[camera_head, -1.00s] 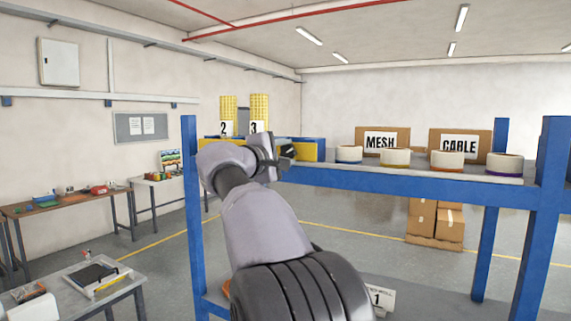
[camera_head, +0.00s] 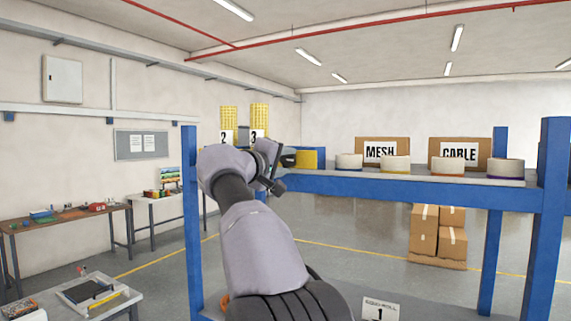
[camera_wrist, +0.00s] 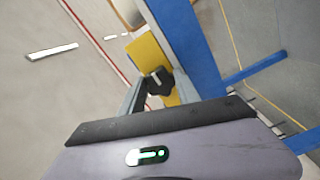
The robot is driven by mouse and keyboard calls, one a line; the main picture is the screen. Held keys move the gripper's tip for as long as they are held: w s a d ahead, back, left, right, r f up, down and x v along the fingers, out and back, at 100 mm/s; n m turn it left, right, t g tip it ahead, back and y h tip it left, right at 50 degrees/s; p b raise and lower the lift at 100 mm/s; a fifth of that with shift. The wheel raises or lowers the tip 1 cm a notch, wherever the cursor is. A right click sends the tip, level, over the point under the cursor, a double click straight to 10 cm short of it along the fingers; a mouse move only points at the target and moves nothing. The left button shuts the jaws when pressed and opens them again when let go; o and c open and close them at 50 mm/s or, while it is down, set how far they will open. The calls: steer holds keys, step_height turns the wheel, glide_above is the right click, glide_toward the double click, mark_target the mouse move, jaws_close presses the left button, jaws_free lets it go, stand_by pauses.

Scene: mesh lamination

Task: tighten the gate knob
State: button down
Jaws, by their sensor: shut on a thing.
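The gate knob is a small black knob (camera_wrist: 160,80) in front of a yellow part (camera_wrist: 147,55) in the wrist view. In the head view the yellow part (camera_head: 308,158) sits at the left end of the blue shelf's upper level, with the dark knob (camera_head: 288,160) on its left side. My gripper (camera_head: 276,168) is at the knob, and its fingers are shut on it. In the wrist view the gripper (camera_wrist: 150,92) partly hides the contact, and the finger tips are small and dark.
The blue shelf frame (camera_head: 400,188) stands close on both sides of my arm. Work tables (camera_head: 60,228) stand at the left.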

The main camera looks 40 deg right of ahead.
stand_by(0.4)
steer(key=c, duration=0.9)
jaws_free()
steer(key=b+v, duration=0.3)
steer(key=v, duration=1.4)
steer(key=shift+a, duration=0.25)
